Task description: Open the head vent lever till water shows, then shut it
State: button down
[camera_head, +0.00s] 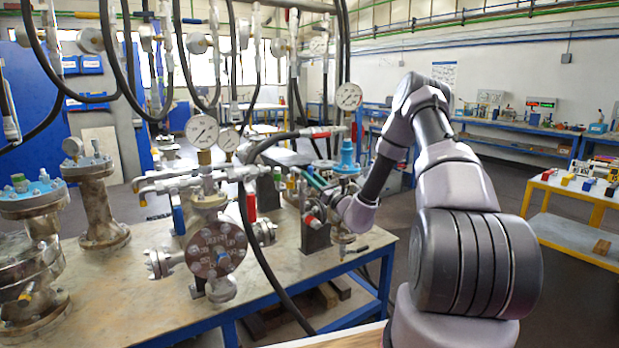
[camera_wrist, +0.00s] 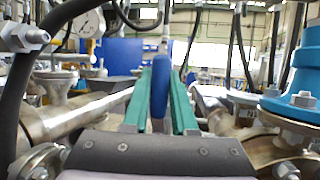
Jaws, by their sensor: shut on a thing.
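My gripper (camera_head: 314,180) is at the right end of the bench among the valves and flanges. In the wrist view its two green fingers (camera_wrist: 160,88) are shut on a blue lever handle (camera_wrist: 159,97), which stands upright between them. In the head view my arm and the fittings hide most of the held lever. No water can be made out in either view.
A flanged vessel (camera_head: 215,250) with a pressure gauge (camera_head: 202,131) stands left of my gripper. A blue flanged fitting (camera_wrist: 300,85) is close on the right in the wrist view. Black hoses (camera_head: 250,235) hang over the bench (camera_head: 120,312). A yellow-framed table (camera_head: 572,192) stands at right.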

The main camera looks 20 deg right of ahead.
jog(key=shift+d+f, duration=0.1)
jog(key=shift+f, duration=0.05)
jog(key=c, duration=0.7)
grip_release()
jog(key=v, duration=1)
jog(key=shift+s+d+f, duration=0.1)
jog(key=shift+s, duration=0.3)
